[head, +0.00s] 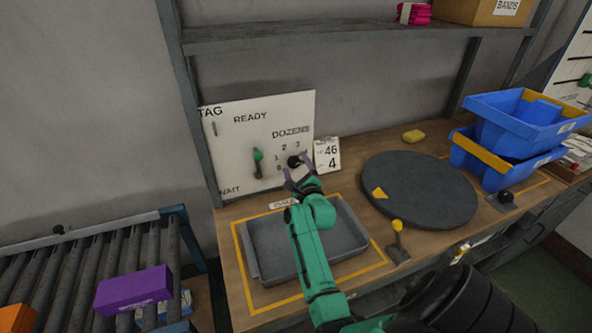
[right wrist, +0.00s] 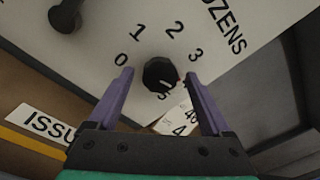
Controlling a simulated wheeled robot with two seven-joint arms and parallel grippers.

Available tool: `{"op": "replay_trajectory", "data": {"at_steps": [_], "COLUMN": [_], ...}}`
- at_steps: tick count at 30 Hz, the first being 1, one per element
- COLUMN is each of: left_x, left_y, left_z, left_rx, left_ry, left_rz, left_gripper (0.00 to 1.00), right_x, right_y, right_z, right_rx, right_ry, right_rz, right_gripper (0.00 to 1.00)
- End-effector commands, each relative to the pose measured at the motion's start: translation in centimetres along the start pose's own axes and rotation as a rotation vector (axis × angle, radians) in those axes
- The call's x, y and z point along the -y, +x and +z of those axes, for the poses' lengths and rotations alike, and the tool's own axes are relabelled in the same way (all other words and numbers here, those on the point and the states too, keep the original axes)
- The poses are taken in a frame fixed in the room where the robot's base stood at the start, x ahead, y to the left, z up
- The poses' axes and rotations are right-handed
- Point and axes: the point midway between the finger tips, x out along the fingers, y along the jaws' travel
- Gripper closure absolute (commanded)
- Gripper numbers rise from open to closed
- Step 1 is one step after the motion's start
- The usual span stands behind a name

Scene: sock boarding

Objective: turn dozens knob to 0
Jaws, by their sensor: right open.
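The dozens knob (head: 294,161) is a small black knob on the white panel (head: 225,150), under the word DOZENS. In the right wrist view the knob (right wrist: 160,73) has the numbers 0, 1, 2 and 3 around its upper side; lower marks are partly hidden. I cannot tell which number it points to. My right gripper (head: 299,168) is at the panel. In the right wrist view its purple fingers (right wrist: 160,77) are open, one on each side of the knob, with gaps to it. My left gripper is not in view.
A lever with a green knob (head: 257,155) is left of the dozens knob, between READY and WAIT. A card (head: 327,154) reading 46 and 4 stands to the right. A grey tray (head: 350,243) lies below, beside a dark round turntable (head: 420,185). Blue bins (head: 520,118) stand at right.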

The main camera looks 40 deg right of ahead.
Motion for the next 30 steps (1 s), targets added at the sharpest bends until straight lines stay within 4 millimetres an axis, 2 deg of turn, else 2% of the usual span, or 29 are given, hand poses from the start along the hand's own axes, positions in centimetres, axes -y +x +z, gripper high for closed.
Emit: {"op": "replay_trajectory", "data": {"at_steps": [2, 6, 8, 9, 20, 30], "left_x": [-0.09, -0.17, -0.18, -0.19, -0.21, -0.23], "left_y": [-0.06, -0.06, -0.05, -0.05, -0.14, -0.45], "left_z": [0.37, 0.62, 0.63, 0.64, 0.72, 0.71], "left_rx": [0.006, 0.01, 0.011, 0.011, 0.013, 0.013], "left_ry": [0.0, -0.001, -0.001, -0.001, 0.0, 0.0], "left_rz": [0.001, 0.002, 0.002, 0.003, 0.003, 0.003], "left_gripper": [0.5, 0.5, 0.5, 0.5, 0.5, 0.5], "right_x": [0.04, 0.03, 0.02, 0.01, 0.01, 0.04], "right_y": [-0.02, -0.04, -0.04, -0.05, -0.05, -0.04], "right_z": [0.04, 0.05, 0.05, 0.05, 0.07, 0.1], "right_rx": [0.0, 0.001, 0.001, 0.001, 0.004, 0.017], "right_ry": [0.0, 0.0, 0.0, 0.0, -0.05, -0.273], "right_rz": [0.0, 0.0, 0.0, 0.0, -0.003, -0.014], "right_gripper": [0.17, 0.7, 0.93, 1.0, 1.0, 1.0]}}
